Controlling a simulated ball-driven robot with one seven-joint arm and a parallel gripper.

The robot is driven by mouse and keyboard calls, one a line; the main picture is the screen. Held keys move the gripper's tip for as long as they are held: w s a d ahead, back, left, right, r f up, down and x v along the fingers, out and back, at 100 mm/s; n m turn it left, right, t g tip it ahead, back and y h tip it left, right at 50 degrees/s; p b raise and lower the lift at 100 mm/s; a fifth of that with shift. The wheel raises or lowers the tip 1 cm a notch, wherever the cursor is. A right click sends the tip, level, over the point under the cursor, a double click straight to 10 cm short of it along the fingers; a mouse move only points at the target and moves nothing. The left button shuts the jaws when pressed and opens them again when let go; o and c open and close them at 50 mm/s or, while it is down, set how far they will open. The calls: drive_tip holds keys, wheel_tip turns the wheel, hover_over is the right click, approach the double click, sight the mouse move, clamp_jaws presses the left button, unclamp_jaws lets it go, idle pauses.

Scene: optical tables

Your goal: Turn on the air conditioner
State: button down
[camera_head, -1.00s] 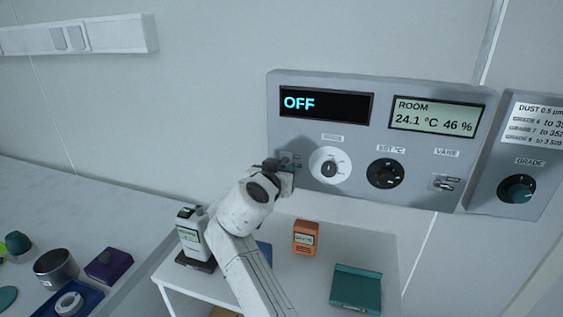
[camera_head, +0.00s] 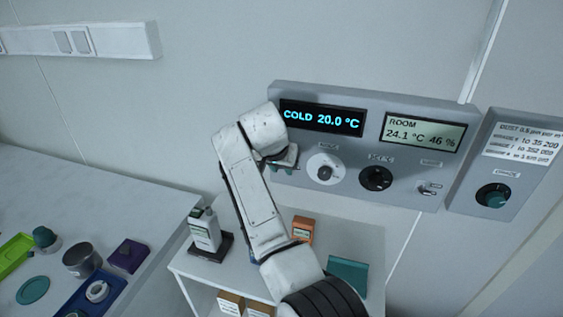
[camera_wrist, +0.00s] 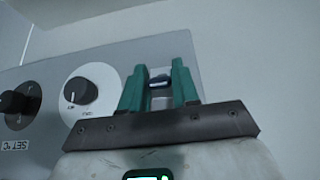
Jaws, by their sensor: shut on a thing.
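The air conditioner panel (camera_head: 340,190) is a grey box on the wall. Its left display (camera_head: 321,118) is lit and reads COLD 20.0 °C. A white-ringed mode dial (camera_head: 325,173) and a black SET °C dial (camera_head: 376,179) sit below. My gripper (camera_head: 284,160) is at the panel's left end, partly hidden by my arm. In the wrist view, its green fingers (camera_wrist: 158,80) are shut on a small dark switch lever (camera_wrist: 158,77) beside the white dial (camera_wrist: 82,93). The switch is hidden by my arm and gripper in the head view.
A room display (camera_head: 423,131) and a vane switch (camera_head: 429,188) are at the panel's right. A dust panel (camera_head: 515,165) hangs further right. Below, a white stand holds an orange device (camera_head: 303,229), a teal item (camera_head: 347,273) and a white bottle-like device (camera_head: 204,229).

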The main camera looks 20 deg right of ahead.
drive_tip(key=shift+r+g, duration=0.1)
drive_tip(key=shift+g, duration=0.2)
drive_tip(key=c, duration=0.9)
unclamp_jaws()
drive_tip(key=shift+w, duration=0.1)
drive_tip(key=shift+r, duration=0.1)
drive_tip(key=b+v, duration=0.2)
drive_tip(key=v, duration=0.8)
drive_tip(key=shift+s+d+r, duration=0.1)
drive_tip(key=shift+s+r, duration=0.15)
